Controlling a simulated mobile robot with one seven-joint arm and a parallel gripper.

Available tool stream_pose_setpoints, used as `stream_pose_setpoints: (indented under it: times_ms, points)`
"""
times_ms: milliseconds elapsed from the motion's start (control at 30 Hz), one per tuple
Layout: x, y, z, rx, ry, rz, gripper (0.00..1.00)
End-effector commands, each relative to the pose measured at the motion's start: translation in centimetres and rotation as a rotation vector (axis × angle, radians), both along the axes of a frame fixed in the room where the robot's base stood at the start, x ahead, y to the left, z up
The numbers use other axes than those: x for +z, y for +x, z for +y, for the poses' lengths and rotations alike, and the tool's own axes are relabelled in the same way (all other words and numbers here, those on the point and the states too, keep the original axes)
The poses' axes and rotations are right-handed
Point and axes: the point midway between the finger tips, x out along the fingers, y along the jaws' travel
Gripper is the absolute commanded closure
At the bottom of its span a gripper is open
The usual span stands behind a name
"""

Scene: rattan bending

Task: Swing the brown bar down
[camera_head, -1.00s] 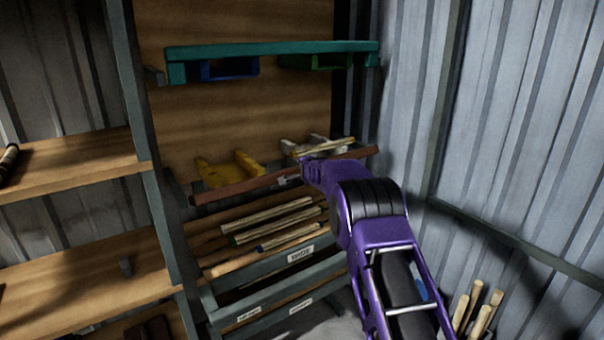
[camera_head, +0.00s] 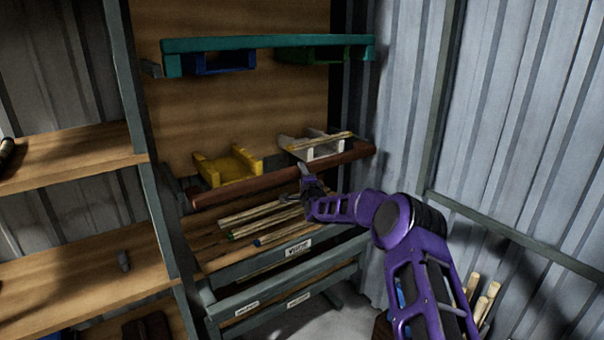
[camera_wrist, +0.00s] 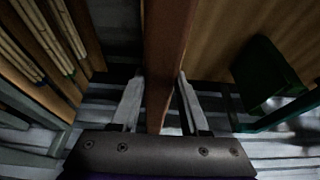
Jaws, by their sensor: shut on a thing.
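The brown bar (camera_head: 235,191) is a long, dark reddish bar. In the head view it runs across the rack, its right end higher than its left. My gripper (camera_head: 304,178) is at the bar, right of its middle, reaching from the front right. In the wrist view the bar (camera_wrist: 168,55) runs upright through the picture between the two grey fingers of my gripper (camera_wrist: 160,98), which is shut on it. The exact finger contact is hard to see. The yellow bracket (camera_head: 232,165) and the white bracket (camera_head: 318,147) sit just behind the bar.
A teal bar (camera_head: 265,44) hangs above with blue and green brackets. Several pale sticks (camera_head: 255,215) lie in the rack tray below. Wooden shelves (camera_head: 75,161) stand left, a corrugated wall (camera_head: 520,110) right. More sticks (camera_head: 480,300) stand upright at lower right.

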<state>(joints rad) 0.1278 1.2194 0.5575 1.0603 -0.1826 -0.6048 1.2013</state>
Motion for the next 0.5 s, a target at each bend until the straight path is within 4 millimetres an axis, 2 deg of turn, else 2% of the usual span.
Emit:
stream_pose_setpoints:
  times_ms: [300,333,500]
  points:
    - [0.08,0.00,0.17,0.002,0.000,-0.002,1.00]
    - [0.09,0.00,0.18,0.003,0.000,-0.002,0.54]
    - [0.11,0.00,0.18,0.002,0.000,-0.002,0.25]
